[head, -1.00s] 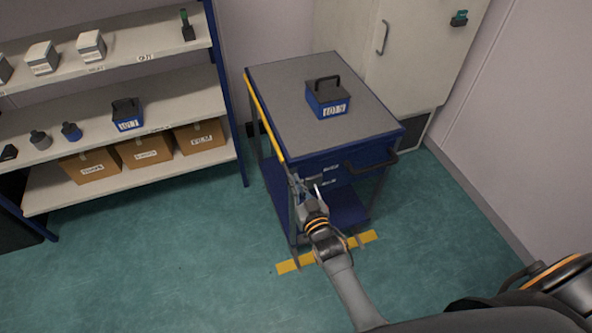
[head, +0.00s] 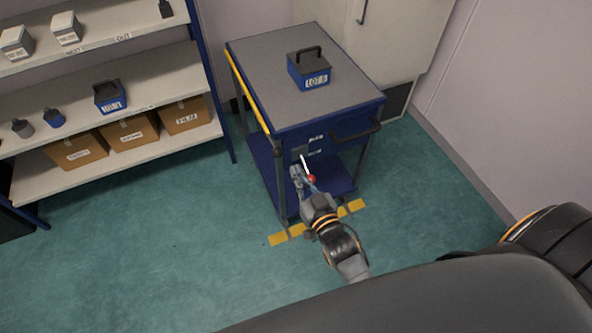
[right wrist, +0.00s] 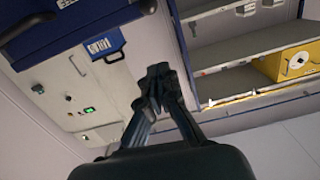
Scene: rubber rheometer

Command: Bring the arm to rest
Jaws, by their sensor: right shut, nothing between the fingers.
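My right gripper (head: 305,172) is in front of the cart's lower part in the head view, apart from the blue box on top. In the right wrist view its fingers (right wrist: 158,75) are together, with nothing between them. A small red spot shows near the fingers in the head view. My left gripper is not in view.
A blue cart (head: 300,110) with a grey top carries a blue lot box (head: 309,70). Shelves (head: 110,190) with cartons and a blue box (head: 109,97) stand at left. A pale cabinet (head: 400,40) stands behind. Yellow tape (head: 278,239) marks the floor, which is clear around it.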

